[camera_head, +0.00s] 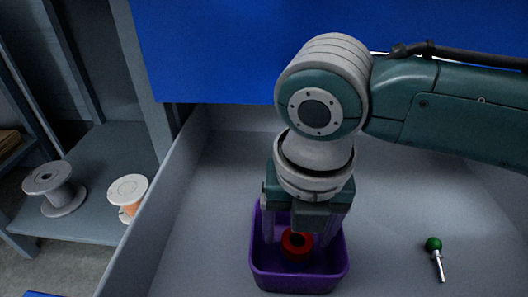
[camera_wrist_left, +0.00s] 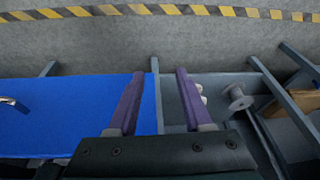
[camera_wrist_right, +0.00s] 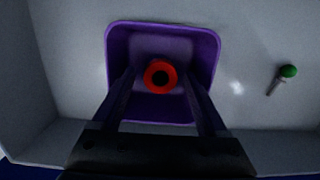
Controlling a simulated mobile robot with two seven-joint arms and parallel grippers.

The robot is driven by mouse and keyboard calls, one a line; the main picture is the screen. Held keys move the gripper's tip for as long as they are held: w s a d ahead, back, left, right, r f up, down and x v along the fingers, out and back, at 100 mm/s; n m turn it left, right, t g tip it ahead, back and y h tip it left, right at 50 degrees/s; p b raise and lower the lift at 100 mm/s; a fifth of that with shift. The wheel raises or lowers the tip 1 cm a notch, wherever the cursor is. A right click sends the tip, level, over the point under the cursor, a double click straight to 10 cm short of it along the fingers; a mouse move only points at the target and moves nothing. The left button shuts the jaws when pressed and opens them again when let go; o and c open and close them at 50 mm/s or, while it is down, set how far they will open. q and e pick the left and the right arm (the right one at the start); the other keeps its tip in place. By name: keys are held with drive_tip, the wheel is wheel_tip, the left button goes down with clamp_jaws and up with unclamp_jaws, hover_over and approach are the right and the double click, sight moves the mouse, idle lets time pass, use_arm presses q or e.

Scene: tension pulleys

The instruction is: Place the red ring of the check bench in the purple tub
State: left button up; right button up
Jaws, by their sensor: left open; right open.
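The purple tub (camera_head: 299,282) stands on the light grey tray surface, and it also shows in the right wrist view (camera_wrist_right: 213,46). The red ring (camera_head: 297,246) is inside the tub, between the fingers of my right gripper; in the right wrist view the ring (camera_wrist_right: 160,64) shows its dark centre hole. My right gripper (camera_head: 300,235) points down into the tub, with its fingers apart on either side of the ring and not visibly touching it. My left gripper (camera_wrist_left: 160,75) is open and empty, away from the tub, and is not in the head view.
A green-knobbed pin (camera_head: 435,250) lies right of the tub. Grey side walls (camera_head: 170,200) border the tray, with a blue panel (camera_head: 220,50) behind. Two spools (camera_head: 55,190) (camera_head: 128,195) stand on a shelf at left. The left wrist view shows a blue surface (camera_wrist_left: 70,115).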

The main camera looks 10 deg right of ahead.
sight(297, 249)
drive_tip(key=shift+r, duration=0.1)
use_arm(q)
wheel_tip(297, 249, up, 6)
drive_tip(key=p, duration=0.6)
drive_tip(key=shift+r, duration=0.2)
use_arm(e)
wheel_tip(297, 249, up, 13)
drive_tip(key=s, duration=0.1)
drive_tip(key=shift+s+a, duration=0.15)
drive_tip(key=shift+a, duration=0.05)
use_arm(q)
drive_tip(key=shift+d, duration=0.1)
